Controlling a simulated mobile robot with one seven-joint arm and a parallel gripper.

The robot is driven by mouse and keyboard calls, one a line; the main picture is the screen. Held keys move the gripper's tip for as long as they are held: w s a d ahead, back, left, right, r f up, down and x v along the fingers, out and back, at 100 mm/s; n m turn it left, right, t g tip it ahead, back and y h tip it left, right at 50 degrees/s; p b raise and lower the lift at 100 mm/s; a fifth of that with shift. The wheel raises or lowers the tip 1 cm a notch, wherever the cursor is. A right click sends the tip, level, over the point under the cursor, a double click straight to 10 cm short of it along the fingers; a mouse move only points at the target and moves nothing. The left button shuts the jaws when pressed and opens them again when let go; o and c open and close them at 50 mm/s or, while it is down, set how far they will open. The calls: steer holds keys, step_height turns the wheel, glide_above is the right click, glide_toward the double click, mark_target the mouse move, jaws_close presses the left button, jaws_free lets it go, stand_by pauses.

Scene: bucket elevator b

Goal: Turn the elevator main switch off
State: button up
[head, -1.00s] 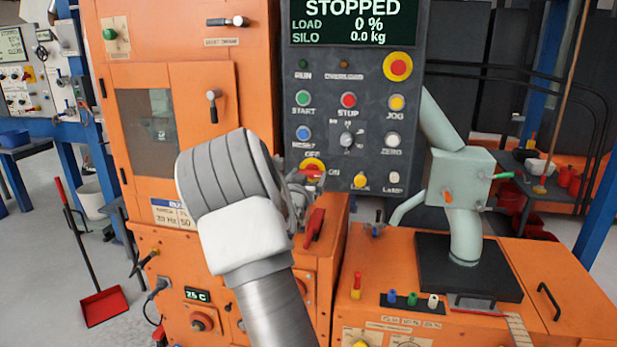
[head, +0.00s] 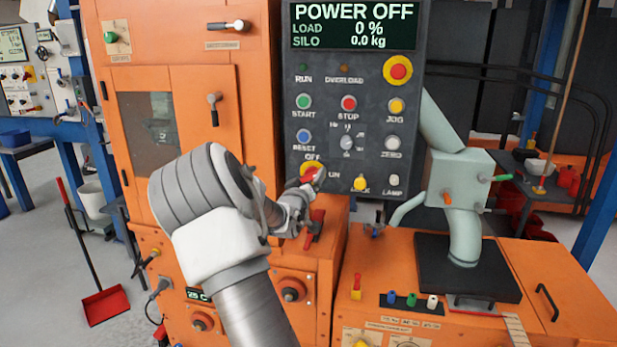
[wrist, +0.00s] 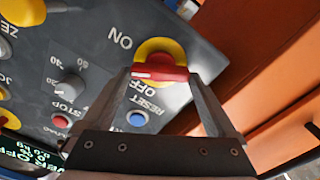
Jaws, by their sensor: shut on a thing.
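The elevator main switch (head: 309,168) is a red handle on a round yellow plate at the lower left of the dark control panel. OFF is printed above it and ON to its right. In the wrist view the red handle (wrist: 160,68) lies between the two fingers of my gripper (wrist: 160,75), which is shut on it. A pale mark shows at one end of the handle, near the OFF lettering. In the head view my gripper (head: 312,187) partly covers the switch, so its exact angle is hard to read there. The panel display (head: 353,25) reads POWER OFF.
The panel also carries several push buttons, a grey dial (head: 347,143) and a red-and-yellow stop button (head: 398,70). A red lever (head: 314,229) stands just below my gripper. The orange cabinet (head: 175,50) is close on the left.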

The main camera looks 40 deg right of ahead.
steer(key=n+p, duration=0.1)
steer(key=n, duration=0.5)
steer(key=shift+w+a+n, duration=0.1)
steer(key=shift+n, duration=0.2)
steer(key=n, duration=0.5)
steer(key=shift+f, duration=0.15)
steer(key=shift+n, duration=0.4)
steer(key=o, duration=1)
steer(key=p+v, duration=0.2)
steer(key=v, duration=1.5)
steer(key=shift+s, duration=0.25)
steer(key=shift+a, duration=0.1)
